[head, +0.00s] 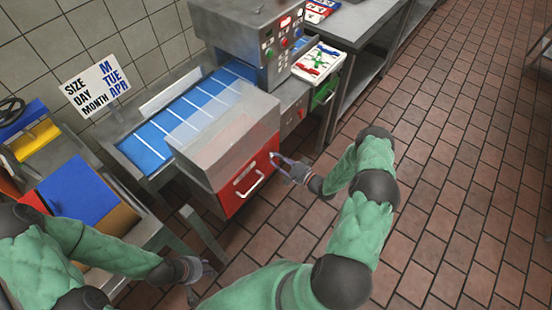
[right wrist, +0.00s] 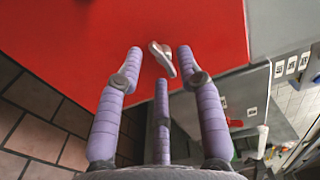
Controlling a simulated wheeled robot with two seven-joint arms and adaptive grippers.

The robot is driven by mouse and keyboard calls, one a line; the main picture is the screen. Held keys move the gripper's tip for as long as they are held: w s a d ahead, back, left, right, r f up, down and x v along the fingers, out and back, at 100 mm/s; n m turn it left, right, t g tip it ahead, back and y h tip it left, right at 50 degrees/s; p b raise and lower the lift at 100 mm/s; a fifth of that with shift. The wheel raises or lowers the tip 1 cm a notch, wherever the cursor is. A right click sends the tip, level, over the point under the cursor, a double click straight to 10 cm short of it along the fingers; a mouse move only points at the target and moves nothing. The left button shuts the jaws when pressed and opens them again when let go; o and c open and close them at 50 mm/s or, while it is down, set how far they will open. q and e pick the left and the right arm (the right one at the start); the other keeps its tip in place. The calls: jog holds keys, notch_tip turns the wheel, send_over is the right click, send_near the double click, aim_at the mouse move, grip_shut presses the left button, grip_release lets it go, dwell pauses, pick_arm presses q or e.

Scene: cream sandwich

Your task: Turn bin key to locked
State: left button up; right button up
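The red bin front (head: 240,186) with a white handle (head: 251,186) is below the clear cover in the head view. It fills the top of the right wrist view as a red panel (right wrist: 100,30). A small silver key (right wrist: 162,58) sits on this panel, tilted. My right gripper (head: 278,162) is at the bin's right edge. In the right wrist view its three purple fingers (right wrist: 160,55) are spread, with the key between the upper two fingertips and no clear grip on it. My left gripper (head: 205,274) is low, away from the bin, with fingers apart and empty.
A conveyor with blue belt (head: 190,112) and a clear cover (head: 225,125) stands above the bin. A date sign (head: 97,87) is behind it. A table with a blue and yellow piece is at left. A green bin (head: 324,93) is further right. The tiled floor at right is open.

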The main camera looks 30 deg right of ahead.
jog(key=shift+w+a, duration=0.25)
jog(key=shift+w, duration=0.45)
grip_shut()
jog(key=shift+s, duration=0.1)
